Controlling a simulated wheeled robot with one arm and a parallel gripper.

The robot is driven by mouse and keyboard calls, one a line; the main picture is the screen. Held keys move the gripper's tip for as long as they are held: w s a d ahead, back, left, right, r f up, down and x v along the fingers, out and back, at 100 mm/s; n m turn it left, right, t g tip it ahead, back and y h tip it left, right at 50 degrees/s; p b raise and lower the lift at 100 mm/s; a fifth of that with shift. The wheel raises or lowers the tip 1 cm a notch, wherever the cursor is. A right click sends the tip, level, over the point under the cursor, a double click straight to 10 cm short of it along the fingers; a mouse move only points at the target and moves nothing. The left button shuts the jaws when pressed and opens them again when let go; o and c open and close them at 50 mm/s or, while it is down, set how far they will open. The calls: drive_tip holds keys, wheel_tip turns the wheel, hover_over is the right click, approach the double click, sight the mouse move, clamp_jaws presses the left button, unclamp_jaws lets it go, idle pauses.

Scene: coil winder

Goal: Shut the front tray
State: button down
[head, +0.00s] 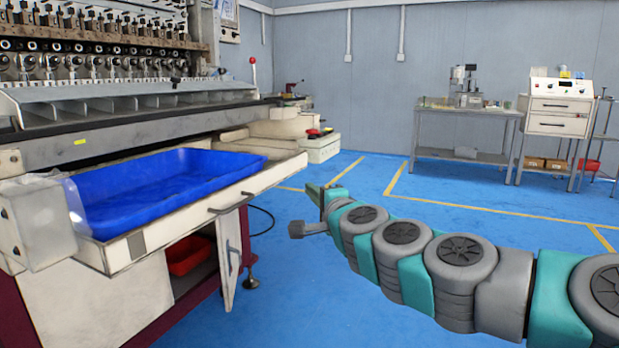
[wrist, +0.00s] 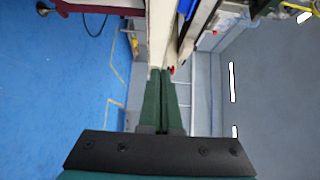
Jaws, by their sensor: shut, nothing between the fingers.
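The front tray (head: 200,217) is a pale drawer pulled out from the machine's front, at the left of the head view. It holds a blue bin (head: 165,185) and has a small handle on its front face. My gripper (head: 311,190) is to the right of the tray, beyond its right end in the picture, and appears apart from it. In the wrist view the two green fingers (wrist: 161,72) are together with nothing between them. A pale panel, probably the tray front (wrist: 161,30), lies just beyond the fingertips there; contact cannot be told.
The coil winder (head: 110,60) stands above and behind the tray. Below it, a cabinet door (head: 230,260) hangs open by a red bin (head: 188,255). A workbench (head: 465,115) and a drawer cabinet (head: 556,115) stand by the far wall. The blue floor between is clear.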

sight(232, 169)
drive_tip(key=x, duration=0.4)
drive_tip(key=a+x, duration=0.1)
drive_tip(key=x, duration=0.7)
drive_tip(key=shift+s+a+f, duration=0.1)
drive_tip(key=shift+s+a, duration=0.15)
drive_tip(key=shift+a, duration=0.1)
drive_tip(key=shift+w+a, duration=0.2)
drive_tip(key=shift+a, duration=0.2)
drive_tip(key=w+a+p, duration=0.1)
drive_tip(key=a, duration=0.3)
drive_tip(key=w+a+p, duration=0.1)
drive_tip(key=w+a, duration=0.1)
drive_tip(key=a, duration=0.3)
drive_tip(key=w+a, duration=0.2)
drive_tip(key=a, duration=0.2)
drive_tip(key=shift+w+a+p, duration=0.25)
drive_tip(key=shift+a+p, duration=0.05)
drive_tip(key=shift+p, duration=0.1)
drive_tip(key=shift+w+a, duration=0.2)
drive_tip(key=shift+a, duration=0.25)
